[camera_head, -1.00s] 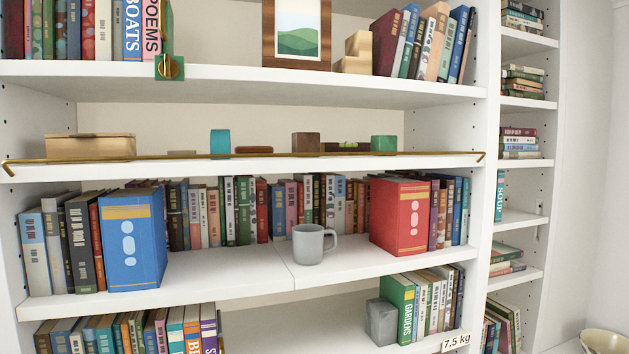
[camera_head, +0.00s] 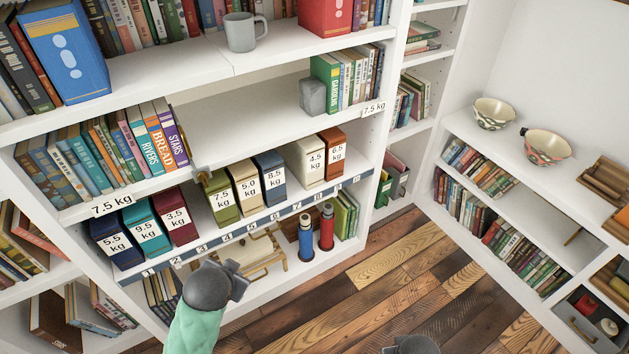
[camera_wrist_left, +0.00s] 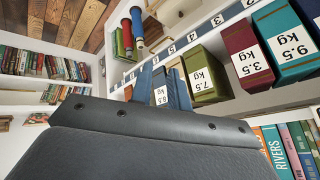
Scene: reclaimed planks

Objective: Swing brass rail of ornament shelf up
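My left arm, with a pale green sleeve and dark grey wrist (camera_head: 212,288), is in front of the lower shelves in the head view. Its fingers are not clear there.
A grey mug (camera_head: 241,32) stands on an upper shelf. Weight-labelled boxes, including a green one (camera_head: 221,200), line a lower shelf. Blue (camera_head: 306,243) and red (camera_head: 326,228) bottles stand below. Bowls (camera_head: 546,147) are on the right unit. Wooden floor (camera_head: 400,270) is open between.

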